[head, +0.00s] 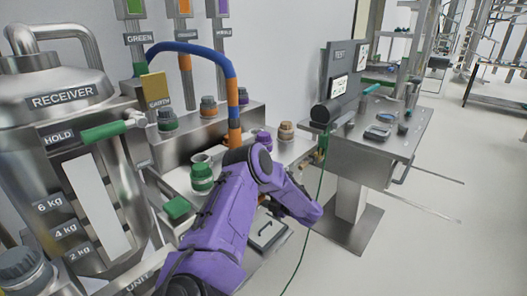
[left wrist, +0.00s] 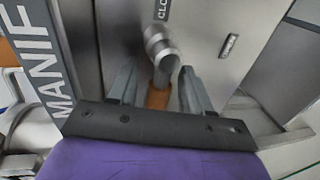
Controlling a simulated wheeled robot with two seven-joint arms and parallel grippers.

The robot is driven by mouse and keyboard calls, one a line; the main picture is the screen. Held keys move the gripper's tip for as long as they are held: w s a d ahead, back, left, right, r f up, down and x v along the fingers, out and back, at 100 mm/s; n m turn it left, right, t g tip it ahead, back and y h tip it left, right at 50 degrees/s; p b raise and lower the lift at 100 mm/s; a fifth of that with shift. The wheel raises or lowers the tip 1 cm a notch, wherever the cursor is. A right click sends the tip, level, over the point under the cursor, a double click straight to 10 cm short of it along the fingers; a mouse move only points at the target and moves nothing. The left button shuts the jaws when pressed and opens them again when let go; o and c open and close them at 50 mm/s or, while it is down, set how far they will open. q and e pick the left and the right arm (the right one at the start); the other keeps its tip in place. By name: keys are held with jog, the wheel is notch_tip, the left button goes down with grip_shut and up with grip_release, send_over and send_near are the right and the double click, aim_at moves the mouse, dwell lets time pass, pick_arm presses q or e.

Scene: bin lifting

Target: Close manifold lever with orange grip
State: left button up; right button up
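The manifold lever (left wrist: 160,45) shows in the left wrist view as a silver rounded joint on a grey metal panel, with its orange grip (left wrist: 158,98) pointing down toward my gripper. My left gripper (left wrist: 157,82) is open, with one grey finger on each side of the orange grip. A gap shows between the grip and each finger, so it is not clamped. The grip's lower end is hidden behind the gripper's dark palm. In the head view my purple left arm covers this area, and I cannot make out the lever or fingertips there. My right gripper is not in view.
Beside the lever are partly cut-off "CLO" lettering (left wrist: 162,10) and a large "MANIF" sign (left wrist: 38,65). In the head view, a receiver tank (head: 60,85) stands left, a blue and orange hose (head: 195,48) arches behind my arm, and a test bench (head: 400,140) stands right.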

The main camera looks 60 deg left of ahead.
pick_arm(q)
jog(key=b+v, duration=0.1)
jog(key=v, duration=0.9)
jog(key=shift+d, duration=0.25)
jog(key=shift+w, duration=0.1)
jog(key=w+d+f+m+t, duration=0.5)
jog(key=m+t, duration=0.4)
jog(key=m, duration=0.3)
jog(key=s+d+f+m+t+h, duration=0.2)
jog(key=d+f+m+t+h, duration=0.25)
jog(key=d+f+m, duration=0.5)
jog(key=s+d+f+m+g+h, duration=0.2)
jog(key=s+d+m, duration=0.4)
jog(key=s, duration=0.6)
jog(key=s+d+f+m+g+h, duration=0.2)
jog(key=s+d+f+m+h, duration=0.2)
jog(key=s, duration=0.8)
jog(key=d+f+m, duration=0.1)
jog(key=d+m, duration=0.1)
jog(key=d, duration=0.1)
jog(key=shift+d+h, duration=0.35)
